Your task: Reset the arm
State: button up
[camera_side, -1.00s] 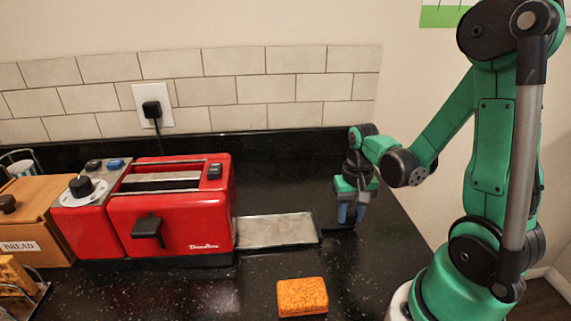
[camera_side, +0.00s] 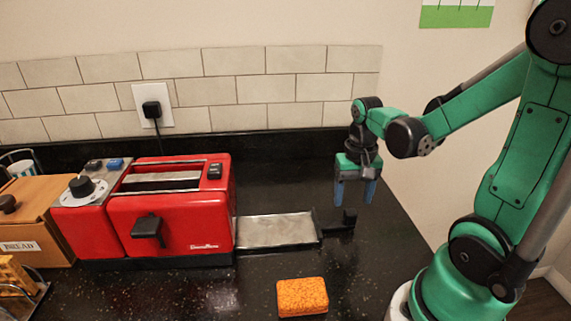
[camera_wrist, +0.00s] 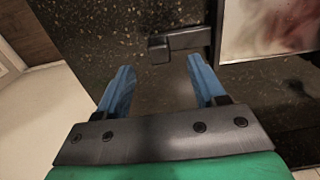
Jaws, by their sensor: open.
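My gripper (camera_side: 355,190) hangs above the dark counter (camera_side: 300,185), pointing down, to the right of the red toaster (camera_side: 170,215). Its two blue fingers are apart with nothing between them, as the wrist view also shows (camera_wrist: 163,90). Just below it is the black handle (camera_side: 349,218) of a metal tray (camera_side: 277,231) that sticks out from the toaster's right side. In the wrist view the handle (camera_wrist: 158,50) lies beyond the fingertips, and the gripper does not appear to touch it.
An orange sponge-like block (camera_side: 302,297) lies on the counter in front of the tray. A wooden bread box (camera_side: 35,225) stands left of the toaster. A black plug (camera_side: 151,109) sits in the wall outlet. The counter behind the tray is clear.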

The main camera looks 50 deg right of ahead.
jog(key=shift+r, duration=0.55)
jog(key=w+a+r+n+t, duration=0.2)
jog(key=a+r+n+t, duration=0.1)
jog(key=a, duration=0.3)
jog(key=w+a+r+n+t, duration=0.2)
jog(key=a+r+n+t, duration=0.1)
jog(key=a+n, duration=0.3)
jog(key=shift+w+a+r+t, duration=0.2)
jog(key=shift+w+t, duration=0.2)
jog(key=shift+t, duration=0.2)
